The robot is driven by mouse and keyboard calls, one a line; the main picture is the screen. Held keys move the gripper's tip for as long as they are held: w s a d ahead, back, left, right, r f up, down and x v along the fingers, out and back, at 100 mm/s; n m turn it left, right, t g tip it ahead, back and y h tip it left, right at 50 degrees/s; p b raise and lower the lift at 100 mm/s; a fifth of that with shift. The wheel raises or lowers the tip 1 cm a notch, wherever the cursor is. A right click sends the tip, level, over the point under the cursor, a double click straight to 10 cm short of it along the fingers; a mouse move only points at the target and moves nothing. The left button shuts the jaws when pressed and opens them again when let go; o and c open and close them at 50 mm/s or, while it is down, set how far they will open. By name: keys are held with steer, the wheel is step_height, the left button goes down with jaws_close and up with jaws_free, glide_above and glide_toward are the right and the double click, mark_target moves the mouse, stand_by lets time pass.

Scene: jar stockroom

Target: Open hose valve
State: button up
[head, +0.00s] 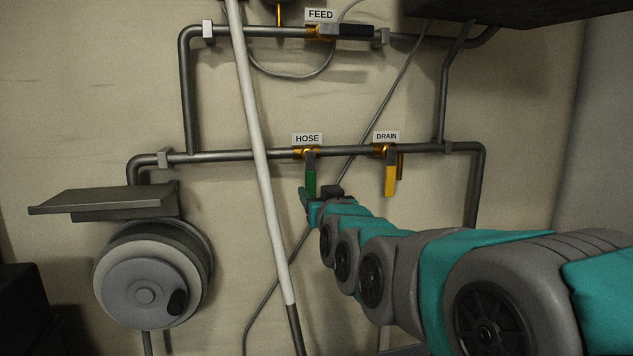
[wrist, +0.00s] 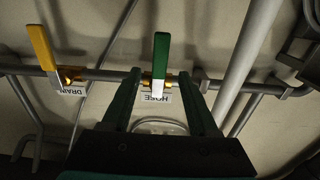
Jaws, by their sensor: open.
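The hose valve (head: 307,153) is a brass fitting on the lower pipe under a HOSE label (head: 307,139). Its green-gripped lever (head: 311,182) hangs straight down, across the pipe. In the wrist view, which is upside down, the lever (wrist: 161,55) points up. My gripper (head: 319,197) is at the lever's lower end in the head view. In the wrist view my gripper (wrist: 160,72) is open, with one finger on each side of the lever in the picture and a gap to both. The depth between fingertips and lever is hard to judge.
The drain valve (head: 386,150) with a yellow lever (head: 390,181) hangs just right of the hose valve. A feed valve (head: 322,31) with a black lever lies along the upper pipe. A white pole (head: 257,150) slants close on the left. A reel (head: 147,285) and shelf (head: 100,201) are farther left.

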mark_target(311, 184)
steer(key=x, duration=0.5)
steer(key=shift+w+a, duration=0.1)
steer(key=shift+w, duration=0.3)
steer(key=shift+w+a, duration=0.2)
steer(key=shift+w, duration=0.45)
jaws_close()
stand_by(0.6)
